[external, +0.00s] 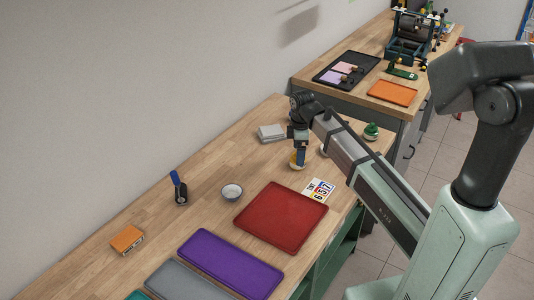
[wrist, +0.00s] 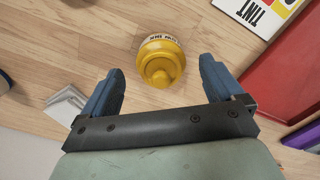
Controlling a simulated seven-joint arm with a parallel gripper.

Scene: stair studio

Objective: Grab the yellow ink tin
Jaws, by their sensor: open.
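The yellow ink tin (wrist: 160,62) stands on the wooden table in the wrist view, a round yellow body with a knob on top and a white label with dark print at its far side. In the external view the tin (external: 297,163) is mostly hidden behind my gripper (external: 300,156). In the wrist view my gripper (wrist: 161,88) has its two blue fingers spread apart, with the tin between and slightly beyond their tips. Nothing is held. I cannot tell how high the fingertips are above the table.
A red tray (external: 282,217) and a printed card (external: 319,190) lie to the right of the tin. A grey-white stack (external: 271,133) lies to its left.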

